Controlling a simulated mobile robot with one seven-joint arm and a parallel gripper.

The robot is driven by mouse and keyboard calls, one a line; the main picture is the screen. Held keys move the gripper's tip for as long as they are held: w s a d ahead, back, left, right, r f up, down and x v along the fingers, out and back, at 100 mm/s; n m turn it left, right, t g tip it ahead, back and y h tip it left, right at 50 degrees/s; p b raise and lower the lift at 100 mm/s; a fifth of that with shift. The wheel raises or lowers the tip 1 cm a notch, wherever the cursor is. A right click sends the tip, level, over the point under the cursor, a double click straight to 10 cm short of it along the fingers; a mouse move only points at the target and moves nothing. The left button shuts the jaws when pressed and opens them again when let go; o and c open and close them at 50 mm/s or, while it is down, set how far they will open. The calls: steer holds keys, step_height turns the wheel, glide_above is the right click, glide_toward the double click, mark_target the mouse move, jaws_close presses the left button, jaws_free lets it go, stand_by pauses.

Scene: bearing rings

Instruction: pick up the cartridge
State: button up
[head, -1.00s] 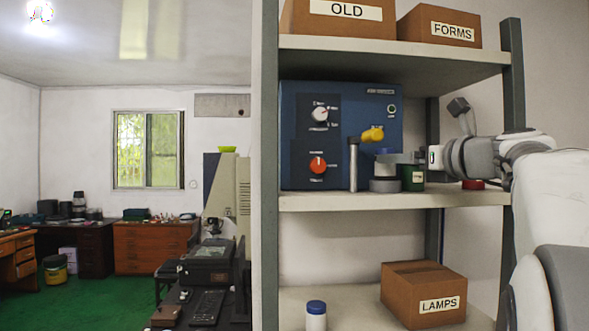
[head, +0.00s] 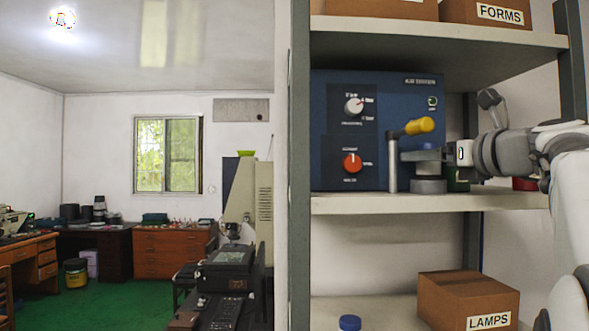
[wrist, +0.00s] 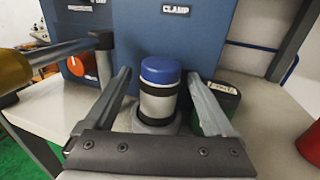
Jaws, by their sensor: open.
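The cartridge (wrist: 158,100) is a silver cylinder with a blue cap and dark bands. It stands upright in a grey round base in front of the blue machine (wrist: 215,18), under its CLAMP label. In the head view its blue cap (head: 427,146) shows above my gripper's finger. My gripper (wrist: 157,80) is open, with one finger on each side of the cartridge; I cannot tell whether either touches it. In the head view my gripper (head: 422,155) reaches in from the right, level with the cartridge's upper part.
A grey post with a yellow handle (head: 418,126) stands just left of the cartridge. A dark green box (wrist: 222,92) is close on its right, and a red object (wrist: 311,146) lies farther right. The shelf (head: 400,203) has another shelf above it.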

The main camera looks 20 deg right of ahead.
steer(key=shift+w, duration=0.25)
steer(key=shift+s, duration=0.15)
jaws_close()
steer(key=shift+r, duration=0.1)
